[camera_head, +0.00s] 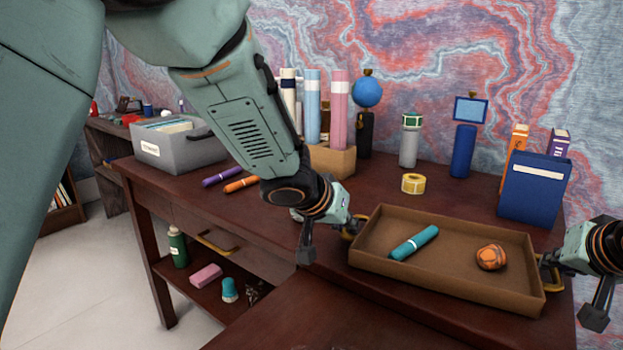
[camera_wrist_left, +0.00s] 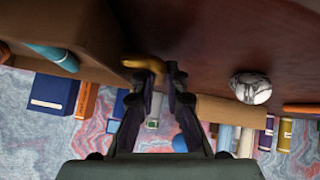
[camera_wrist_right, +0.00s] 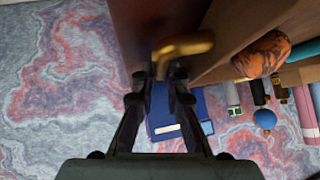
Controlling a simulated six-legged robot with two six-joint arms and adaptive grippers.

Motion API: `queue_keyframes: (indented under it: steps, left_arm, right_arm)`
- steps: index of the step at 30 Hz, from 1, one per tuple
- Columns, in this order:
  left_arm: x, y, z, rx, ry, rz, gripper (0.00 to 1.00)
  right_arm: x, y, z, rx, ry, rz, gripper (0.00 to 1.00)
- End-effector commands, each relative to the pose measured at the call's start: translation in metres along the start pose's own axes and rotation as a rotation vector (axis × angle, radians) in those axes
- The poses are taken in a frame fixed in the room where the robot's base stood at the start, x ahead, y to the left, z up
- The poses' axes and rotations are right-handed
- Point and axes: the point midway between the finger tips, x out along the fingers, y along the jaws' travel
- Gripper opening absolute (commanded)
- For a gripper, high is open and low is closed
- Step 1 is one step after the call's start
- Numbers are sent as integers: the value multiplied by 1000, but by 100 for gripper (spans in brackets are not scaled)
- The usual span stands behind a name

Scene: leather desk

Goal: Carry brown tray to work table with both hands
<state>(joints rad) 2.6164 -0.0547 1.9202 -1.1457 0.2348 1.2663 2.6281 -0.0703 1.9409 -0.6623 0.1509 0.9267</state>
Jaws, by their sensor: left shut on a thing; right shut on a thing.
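The brown tray (camera_head: 455,283) is at the right of the head view, level, over the front edge of the dark wooden table. It holds a teal cylinder (camera_head: 414,242) and an orange-and-dark round object (camera_head: 491,257). My left gripper (camera_head: 346,229) is shut on the tray's left brass handle (camera_wrist_left: 147,64). My right gripper (camera_head: 554,262) is shut on the right brass handle (camera_wrist_right: 183,46). The tray's underside is hidden in the head view, so I cannot tell whether it touches the tabletop.
The table (camera_head: 290,225) has a grey bin (camera_head: 178,147), purple and orange markers (camera_head: 240,184), a brown holder (camera_head: 331,160) with rolls, a yellow tape roll (camera_head: 413,184) and a blue box (camera_head: 535,190) behind the tray. A lower surface (camera_head: 300,318) is in front.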

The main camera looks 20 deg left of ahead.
Motion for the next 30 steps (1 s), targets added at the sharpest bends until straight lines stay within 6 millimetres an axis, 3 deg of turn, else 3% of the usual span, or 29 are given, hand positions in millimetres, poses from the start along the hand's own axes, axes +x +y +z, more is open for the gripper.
queue_keyframes:
  steps: [5,6,13,30]
  left_arm:
    - [6,0,4,3,4,8,0]
    - [5,1,4,3,2,7,16]
    - [4,0,4,2,1,4,35]
    - [-3,1,-3,0,1,2,35]
  right_arm:
    - [6,0,4,-3,6,-5,0]
    - [5,0,4,-3,4,-4,16]
    - [4,0,4,-2,2,-2,35]
    - [-3,-1,-3,0,1,-1,35]
